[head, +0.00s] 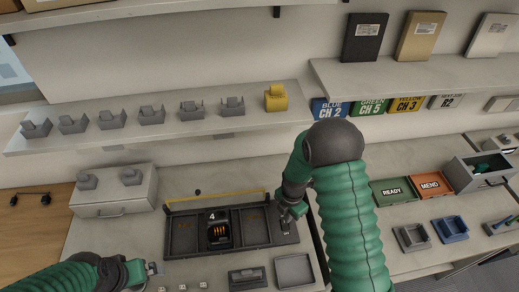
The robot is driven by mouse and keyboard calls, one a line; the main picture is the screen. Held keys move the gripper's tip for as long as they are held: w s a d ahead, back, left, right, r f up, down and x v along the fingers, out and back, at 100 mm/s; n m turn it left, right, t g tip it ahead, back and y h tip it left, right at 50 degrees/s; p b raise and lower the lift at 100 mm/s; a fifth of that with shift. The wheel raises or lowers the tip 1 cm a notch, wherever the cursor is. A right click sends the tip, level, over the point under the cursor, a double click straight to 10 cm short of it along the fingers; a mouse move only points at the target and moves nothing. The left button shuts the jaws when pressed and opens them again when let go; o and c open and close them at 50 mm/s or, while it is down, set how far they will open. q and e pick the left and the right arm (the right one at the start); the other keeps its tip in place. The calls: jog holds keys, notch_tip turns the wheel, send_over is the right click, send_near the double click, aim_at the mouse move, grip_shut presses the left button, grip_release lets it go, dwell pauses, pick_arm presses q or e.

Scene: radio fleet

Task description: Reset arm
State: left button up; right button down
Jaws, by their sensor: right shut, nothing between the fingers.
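My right arm comes in from the lower right, its green sleeve bending at a dark elbow. My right gripper (286,220) points down at the right end of the dark charging tray (183,236). It is shut with nothing in it; I cannot tell if it touches the tray. My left gripper (154,268) is low at the left, in front of the tray and apart from it. Its fingers are too small to read. A black unit with a 4 (218,231) sits in the tray's middle.
A shelf (70,144) at the back left holds several grey cradles and a yellow radio (276,98). A grey tray (295,270) lies in front. On the right are a green READY tray (392,191), an orange MEND tray (431,185) and a grey drawer box (480,173).

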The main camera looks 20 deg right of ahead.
jog(key=s+a+r+m+t+b, duration=0.1)
jog(key=s+a+r+m+b, duration=0.1)
jog(key=r+m, duration=0.4)
jog(key=s+a+r+m+t+b, duration=0.1)
jog(key=s+a+r+m, duration=0.4)
jog(key=m, duration=1)
jog(key=shift+s+a+r+t+b, duration=0.3)
jog(key=shift+s+r+b, duration=0.55)
jog(key=shift+s, duration=0.35)
jog(key=shift+d+f, duration=0.1)
